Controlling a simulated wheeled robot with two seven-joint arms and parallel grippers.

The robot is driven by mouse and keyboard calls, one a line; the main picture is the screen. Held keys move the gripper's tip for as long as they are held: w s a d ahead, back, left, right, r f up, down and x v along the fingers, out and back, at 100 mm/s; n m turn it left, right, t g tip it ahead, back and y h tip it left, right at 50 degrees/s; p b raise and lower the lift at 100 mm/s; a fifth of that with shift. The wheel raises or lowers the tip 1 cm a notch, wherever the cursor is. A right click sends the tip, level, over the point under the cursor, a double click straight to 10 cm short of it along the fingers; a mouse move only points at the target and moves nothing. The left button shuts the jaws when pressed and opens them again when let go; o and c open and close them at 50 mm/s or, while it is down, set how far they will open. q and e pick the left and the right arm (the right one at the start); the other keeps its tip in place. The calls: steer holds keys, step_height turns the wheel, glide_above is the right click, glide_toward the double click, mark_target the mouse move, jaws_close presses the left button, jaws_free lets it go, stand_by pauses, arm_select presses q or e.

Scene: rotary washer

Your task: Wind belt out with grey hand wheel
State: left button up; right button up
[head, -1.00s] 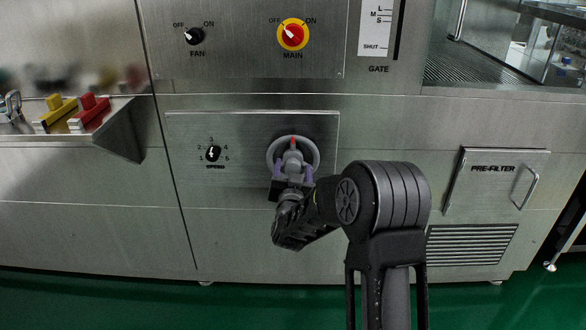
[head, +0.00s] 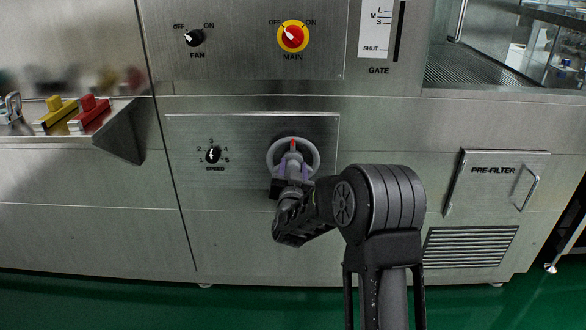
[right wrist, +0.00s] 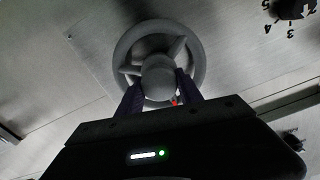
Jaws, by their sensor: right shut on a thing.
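The grey hand wheel (head: 312,150) is mounted on the steel front panel, right of the speed knob (head: 213,154). A small red mark (head: 293,143) shows near its top. My right gripper (head: 293,165) reaches it from below, with its purple fingers at the wheel's centre. In the right wrist view the wheel's rim (right wrist: 198,50) and spokes show, and the two fingers (right wrist: 158,88) are closed around its round hub (right wrist: 158,70). The fingers hide part of the lower wheel. The belt cannot be made out. My left gripper is not in view.
Above the wheel are the fan knob (head: 195,37) and the red and yellow main switch (head: 292,36). A ledge with yellow and red blocks (head: 88,112) juts out at the left. The pre-filter door (head: 495,180) is at the right.

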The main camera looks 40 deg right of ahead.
jaws_close()
steer(key=shift+n, duration=0.3)
stand_by(0.3)
steer(key=n+p, duration=0.2)
steer(key=n, duration=0.2)
steer(key=shift+a+r, duration=0.1)
steer(key=n+p, duration=0.2)
steer(key=n, duration=0.1)
steer(key=shift+w+n, duration=0.1)
steer(key=shift+n, duration=0.3)
steer(key=n+p, duration=0.1)
steer(key=n, duration=0.1)
steer(key=shift+a+n, duration=0.1)
steer(key=shift+n, duration=0.2)
steer(key=n, duration=0.1)
steer(key=n+p, duration=0.1)
steer(key=n, duration=0.1)
steer(key=n+p, duration=0.1)
steer(key=shift+f+n, duration=0.25)
steer(key=shift+n, duration=0.15)
